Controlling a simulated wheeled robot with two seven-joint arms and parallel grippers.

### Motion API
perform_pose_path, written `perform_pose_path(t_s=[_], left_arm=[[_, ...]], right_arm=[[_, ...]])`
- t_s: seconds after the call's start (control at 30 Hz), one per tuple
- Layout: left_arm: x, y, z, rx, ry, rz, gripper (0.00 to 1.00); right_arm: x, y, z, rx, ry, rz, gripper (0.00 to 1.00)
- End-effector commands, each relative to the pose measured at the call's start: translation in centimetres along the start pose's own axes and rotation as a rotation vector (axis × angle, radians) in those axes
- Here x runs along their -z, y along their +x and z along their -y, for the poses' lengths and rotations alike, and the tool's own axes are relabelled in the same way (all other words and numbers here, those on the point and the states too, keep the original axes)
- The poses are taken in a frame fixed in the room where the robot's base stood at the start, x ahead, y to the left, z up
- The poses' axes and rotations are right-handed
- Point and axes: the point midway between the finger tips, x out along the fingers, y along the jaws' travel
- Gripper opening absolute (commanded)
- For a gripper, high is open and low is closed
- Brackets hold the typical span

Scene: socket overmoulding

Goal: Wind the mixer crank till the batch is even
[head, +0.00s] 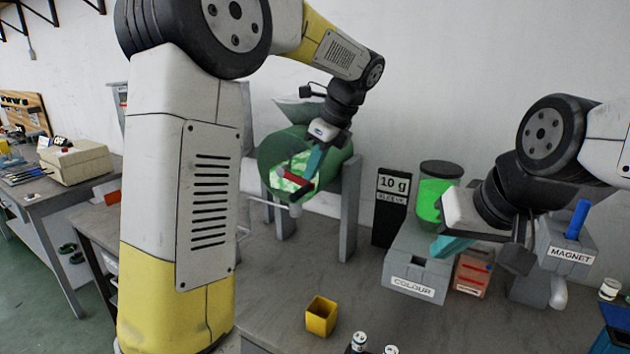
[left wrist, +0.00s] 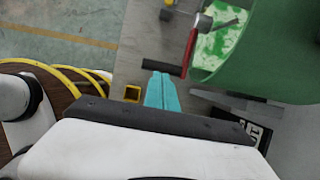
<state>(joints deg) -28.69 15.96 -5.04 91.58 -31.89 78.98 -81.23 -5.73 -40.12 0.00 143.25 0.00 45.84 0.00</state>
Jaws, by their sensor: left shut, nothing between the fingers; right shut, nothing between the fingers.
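The mixer is a green drum (head: 330,158) on a grey stand at the back. Its open mouth shows a batch (head: 296,187) in uneven patches of green and white; the batch also shows in the left wrist view (left wrist: 217,43). The crank is a red arm (left wrist: 191,52) with a black handle (left wrist: 164,67). My left gripper (head: 306,172) is shut and empty in front of the drum. In the left wrist view its teal fingertips (left wrist: 160,76) lie just below the black handle; I cannot tell whether they touch. My right gripper (head: 440,250) is shut and empty above the COLOUR box.
The grey COLOUR box (head: 413,285), a jar of green powder (head: 437,193), a black 10 g display (head: 391,205) and the MAGNET box (head: 567,256) crowd the right. A yellow cup (head: 321,316) stands in front.

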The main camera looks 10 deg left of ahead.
Motion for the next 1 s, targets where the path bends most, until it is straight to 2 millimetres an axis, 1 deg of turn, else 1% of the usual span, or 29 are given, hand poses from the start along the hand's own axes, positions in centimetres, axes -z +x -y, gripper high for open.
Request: perform_pose_path(t_s=[0.03,0.1,0.2,0.3,0.77,1.0], left_arm=[[0.0,0.9,-0.1,-0.003,0.0,0.001,0.0],[0.0,1.9,-0.1,-0.003,0.0,0.001,0.0],[0.0,2.9,0.0,-0.002,-0.001,0.001,0.0],[0.0,3.5,0.0,0.0,0.0,0.001,0.0],[0.1,3.7,0.0,0.0,0.0,0.005,0.0],[0.6,4.3,0.0,-0.001,0.004,0.069,0.0]], right_arm=[[0.0,0.0,0.0,0.0,0.0,0.0,0.0],[0.0,0.0,0.0,0.0,0.0,0.0,0.0],[0.0,0.0,0.0,0.0,0.0,0.0,0.0],[0.0,0.0,0.0,0.0,0.0,0.0,0.0],[0.0,0.0,0.0,0.0,0.0,0.0,0.0],[0.0,0.0,0.0,0.0,0.0,0.0,0.0]])
